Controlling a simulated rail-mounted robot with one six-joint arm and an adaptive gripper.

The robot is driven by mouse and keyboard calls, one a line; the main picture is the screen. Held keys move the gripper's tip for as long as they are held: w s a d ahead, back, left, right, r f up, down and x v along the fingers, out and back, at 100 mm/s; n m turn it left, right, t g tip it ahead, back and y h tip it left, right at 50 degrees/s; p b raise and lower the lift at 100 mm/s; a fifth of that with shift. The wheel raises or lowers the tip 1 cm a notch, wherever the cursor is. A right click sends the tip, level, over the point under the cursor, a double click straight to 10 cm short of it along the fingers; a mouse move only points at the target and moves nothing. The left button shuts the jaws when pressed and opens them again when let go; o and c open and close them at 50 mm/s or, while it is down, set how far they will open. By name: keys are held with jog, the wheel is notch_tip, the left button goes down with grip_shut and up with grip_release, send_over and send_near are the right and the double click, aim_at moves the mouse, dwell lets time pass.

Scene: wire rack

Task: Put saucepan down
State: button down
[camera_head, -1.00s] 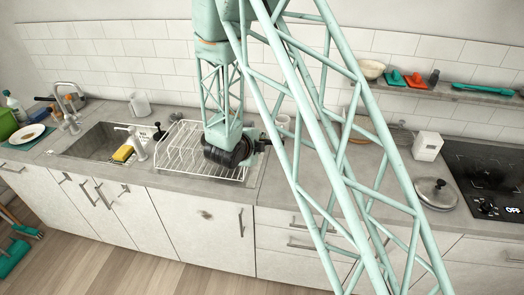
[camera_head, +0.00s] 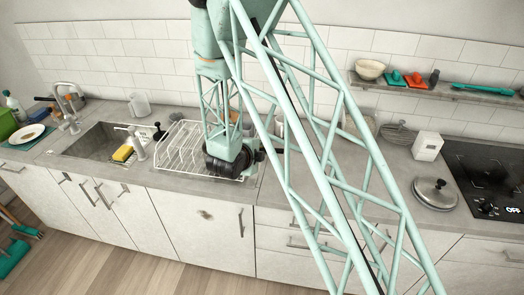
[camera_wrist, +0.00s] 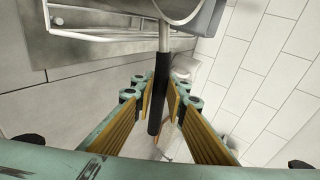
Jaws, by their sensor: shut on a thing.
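The saucepan (camera_wrist: 188,8) shows only in part at the top edge of the wrist view, as a grey metal body with a metal stem and a black handle (camera_wrist: 160,78). My gripper (camera_wrist: 160,98) is shut on the black handle, between its yellow pads. The saucepan body is next to or over the white wire rack (camera_wrist: 85,32); I cannot tell whether they touch. In the head view, my wrist hangs over the right end of the wire rack (camera_head: 180,150), and the saucepan is hidden behind my arm.
A sink (camera_head: 95,143) with a yellow sponge (camera_head: 122,153) lies left of the rack. A wall shelf (camera_head: 440,90) holds a bowl and utensils. The counter between rack and lid is mostly behind my arm.

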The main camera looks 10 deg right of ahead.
dwell(0.3)
jog(key=c, duration=2.6)
grip_release()
jog(key=shift+o, duration=0.2)
jog(key=v, duration=1.2)
jog(key=shift+d+r, duration=0.1)
jog(key=shift+r, duration=0.05)
